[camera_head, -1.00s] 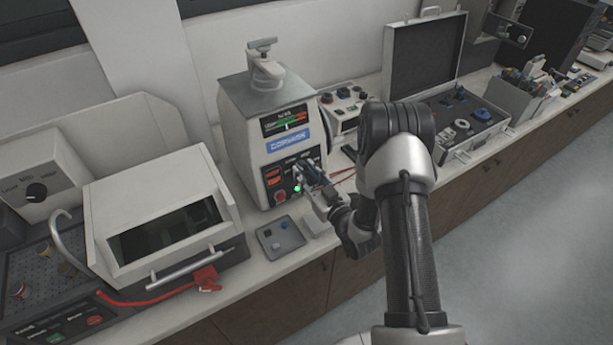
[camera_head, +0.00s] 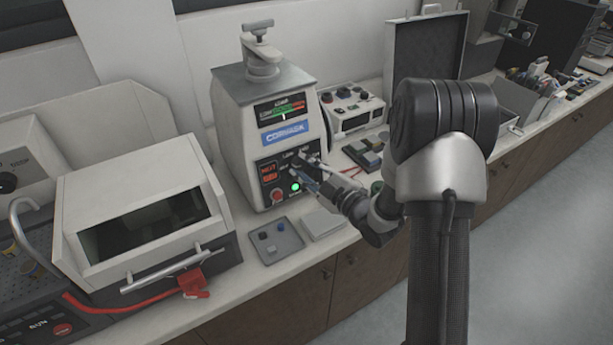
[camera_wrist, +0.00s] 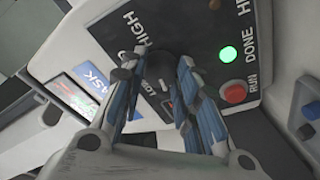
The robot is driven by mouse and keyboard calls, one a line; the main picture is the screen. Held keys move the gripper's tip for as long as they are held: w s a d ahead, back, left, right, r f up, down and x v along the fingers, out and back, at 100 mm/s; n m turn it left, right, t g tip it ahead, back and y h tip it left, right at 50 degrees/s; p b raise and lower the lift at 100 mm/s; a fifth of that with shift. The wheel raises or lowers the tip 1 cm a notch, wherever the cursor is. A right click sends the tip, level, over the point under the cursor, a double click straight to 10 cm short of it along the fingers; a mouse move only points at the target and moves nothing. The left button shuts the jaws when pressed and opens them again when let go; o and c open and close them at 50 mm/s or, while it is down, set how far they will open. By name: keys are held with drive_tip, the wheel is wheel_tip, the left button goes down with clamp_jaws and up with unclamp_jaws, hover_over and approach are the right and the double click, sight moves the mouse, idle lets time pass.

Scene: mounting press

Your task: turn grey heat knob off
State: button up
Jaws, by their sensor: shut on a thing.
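The mounting press (camera_head: 240,130) stands on the bench with its dark control panel facing me. The grey heat knob (camera_wrist: 160,68) sits on that panel between the HIGH and LOW labels in the wrist view. My gripper (camera_wrist: 164,58) is shut on this knob, with a blue-and-grey finger on each side of it. In the head view my gripper (camera_head: 304,175) reaches the panel from the right and mostly hides the knob. A green light (camera_wrist: 228,54) by DONE is lit, and a red button (camera_wrist: 234,93) sits by RUN.
A grey tray (camera_head: 290,250) with small pieces and a pale flat block (camera_head: 322,226) lie before the press. A white hooded machine (camera_head: 90,205) stands left. A white control box (camera_head: 355,118) and an open case (camera_head: 398,60) stand right.

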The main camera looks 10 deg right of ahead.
drive_tip(key=shift+n+b, duration=0.4)
drive_tip(key=shift+n, duration=0.2)
drive_tip(key=o, duration=1.1)
drive_tip(key=shift+c, duration=0.2)
drive_tip(key=v, duration=1.2)
drive_tip(key=shift+r, duration=0.15)
drive_tip(key=shift+w+d, duration=0.1)
